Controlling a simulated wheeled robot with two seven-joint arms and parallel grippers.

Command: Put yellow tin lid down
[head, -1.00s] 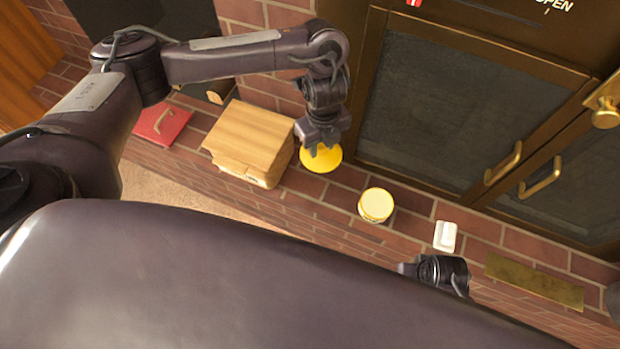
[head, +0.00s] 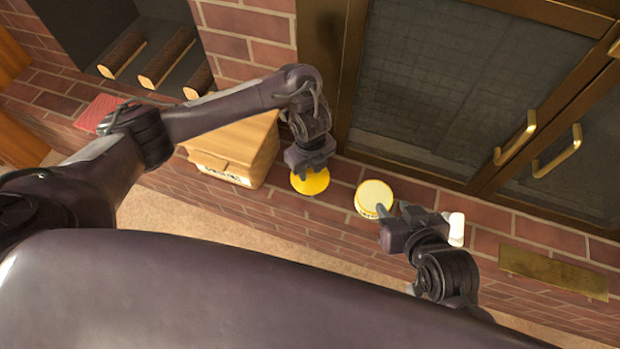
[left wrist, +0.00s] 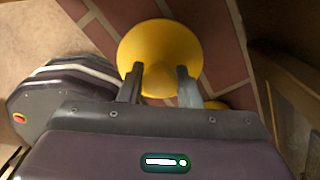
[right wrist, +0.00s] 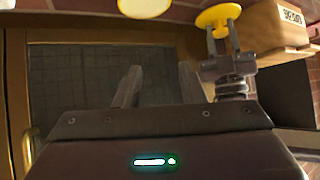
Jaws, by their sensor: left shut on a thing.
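The yellow tin lid (head: 311,184) is a round yellow disc with a central knob. It also shows in the left wrist view (left wrist: 160,45) and the right wrist view (right wrist: 217,17). My left gripper (head: 310,166) is shut on the lid's knob, over the brick ledge beside the wooden box. I cannot tell whether the lid touches the bricks. A pale yellow round tin (head: 374,196) stands on the ledge to the right of the lid. My right gripper (head: 386,215) is beside the tin, fingers apart and empty in the right wrist view (right wrist: 157,78).
A wooden box (head: 237,148) stands left of the lid. A white object (head: 456,229) is beside my right gripper, with a brass plate (head: 553,271) further right. Dark glass doors with brass handles (head: 516,138) rise behind the ledge. Bare brick lies between lid and tin.

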